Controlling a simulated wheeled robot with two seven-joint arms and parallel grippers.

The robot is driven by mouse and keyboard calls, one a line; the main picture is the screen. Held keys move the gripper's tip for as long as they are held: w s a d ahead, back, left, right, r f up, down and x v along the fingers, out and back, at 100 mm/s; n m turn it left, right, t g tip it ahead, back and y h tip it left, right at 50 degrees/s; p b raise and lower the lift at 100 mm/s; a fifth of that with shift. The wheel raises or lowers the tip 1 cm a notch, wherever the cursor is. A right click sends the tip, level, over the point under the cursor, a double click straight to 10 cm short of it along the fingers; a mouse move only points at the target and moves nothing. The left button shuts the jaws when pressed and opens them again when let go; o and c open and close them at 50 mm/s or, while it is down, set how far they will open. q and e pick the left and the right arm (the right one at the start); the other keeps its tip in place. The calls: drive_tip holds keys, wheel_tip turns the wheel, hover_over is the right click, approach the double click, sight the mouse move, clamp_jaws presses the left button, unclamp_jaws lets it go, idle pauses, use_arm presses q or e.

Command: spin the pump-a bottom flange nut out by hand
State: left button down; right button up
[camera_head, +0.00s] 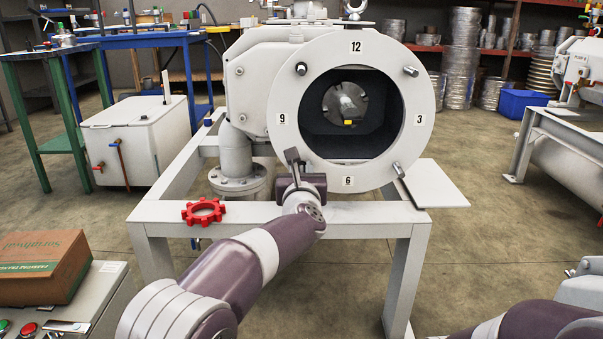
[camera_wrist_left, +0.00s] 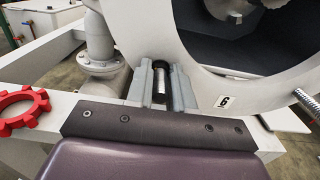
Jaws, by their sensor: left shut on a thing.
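The pump-a flange (camera_head: 281,135) is a pale ring with clock labels around a dark round opening. My left gripper (camera_head: 294,163) is at its lower left rim, between labels 9 and 6. In the left wrist view my left gripper (camera_wrist_left: 161,100) has its fingers closed on either side of a short dark-and-silver cylinder (camera_wrist_left: 160,82), which I take as the bottom flange nut on its stud. The fingers hide most of it in the head view. My right arm shows at the lower right, but its gripper is not in view.
Other studs stick out of the flange: upper left (camera_head: 301,68), upper right (camera_head: 410,71), lower right (camera_head: 398,170). A red toothed ring (camera_head: 203,211) lies on the pale frame (camera_head: 350,214). A cardboard box (camera_head: 40,268) stands at the left.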

use_arm(q)
drive_tip(key=shift+r, duration=0.1)
drive_tip(key=c, duration=1)
unclamp_jaws()
drive_tip(key=s+p, duration=0.4)
drive_tip(key=s, duration=0.8)
drive_tip(key=shift+s, duration=0.35)
